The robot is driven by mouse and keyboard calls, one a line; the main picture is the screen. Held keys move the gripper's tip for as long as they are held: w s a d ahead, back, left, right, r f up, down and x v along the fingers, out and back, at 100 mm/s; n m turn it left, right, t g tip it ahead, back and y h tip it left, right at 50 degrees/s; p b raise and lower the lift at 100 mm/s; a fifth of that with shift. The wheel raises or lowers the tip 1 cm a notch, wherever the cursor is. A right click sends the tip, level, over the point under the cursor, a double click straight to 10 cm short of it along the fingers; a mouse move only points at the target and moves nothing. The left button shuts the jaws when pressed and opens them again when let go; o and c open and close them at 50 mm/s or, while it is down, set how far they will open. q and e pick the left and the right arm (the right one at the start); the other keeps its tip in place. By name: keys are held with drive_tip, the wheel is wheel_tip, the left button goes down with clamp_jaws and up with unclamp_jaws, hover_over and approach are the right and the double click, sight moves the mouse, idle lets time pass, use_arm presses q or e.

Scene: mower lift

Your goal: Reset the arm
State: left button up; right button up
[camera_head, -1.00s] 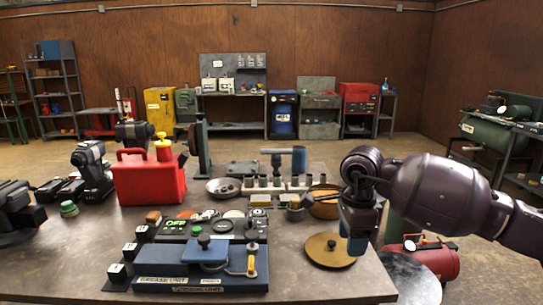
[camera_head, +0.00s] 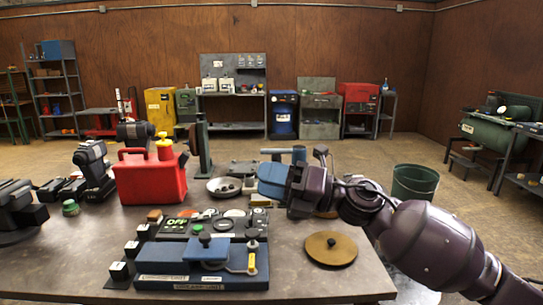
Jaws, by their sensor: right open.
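My right arm comes in from the lower right, low over the table's right side. My left gripper is not in view.
The table (camera_head: 90,255) holds a blue-and-black control unit (camera_head: 202,262), a red fuel can (camera_head: 150,182) and a grey bowl (camera_head: 223,188). A round tan disc with a knob (camera_head: 330,249) lies below my right arm. A green bucket (camera_head: 414,183) stands beyond the table.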

drive_tip(key=w+d+f+m+t+h, duration=0.25)
drive_tip(key=d+f+m+t, duration=0.35)
drive_tip(key=m, duration=0.5)
drive_tip(key=w+d+f+m+t+h, duration=0.1)
drive_tip(key=d+f+m+t+h, duration=0.3)
drive_tip(key=m+t, duration=0.55)
drive_tip(key=s+d+f+m+g+h, duration=0.1)
drive_tip(key=s+d+f+m+h, duration=0.1)
drive_tip(key=d+f+m+h, duration=0.35)
drive_tip(key=s+d+f+m+g+h, duration=0.1)
drive_tip(key=s+d+f+m+h, duration=0.1)
drive_tip(key=f+m, duration=0.55)
drive_tip(key=s+d+f+m+g+h, duration=0.2)
drive_tip(key=s+d+f, duration=0.1)
drive_tip(key=s+f, duration=0.5)
drive_tip(key=s+d+f+m+g+h, duration=0.1)
drive_tip(key=s+d+f, duration=0.3)
drive_tip(key=s+f, duration=0.4)
drive_tip(key=s+d+f+m+g+h, duration=0.2)
drive_tip(key=s+d+f+m, duration=0.1)
drive_tip(key=s+f, duration=0.5)
drive_tip(key=s+m, duration=0.1)
drive_tip(key=s, duration=0.2)
drive_tip(key=shift+d+f+g+h, duration=0.2)
drive_tip(key=shift+f+g+h, duration=0.1)
drive_tip(key=shift+g+h, duration=0.1)
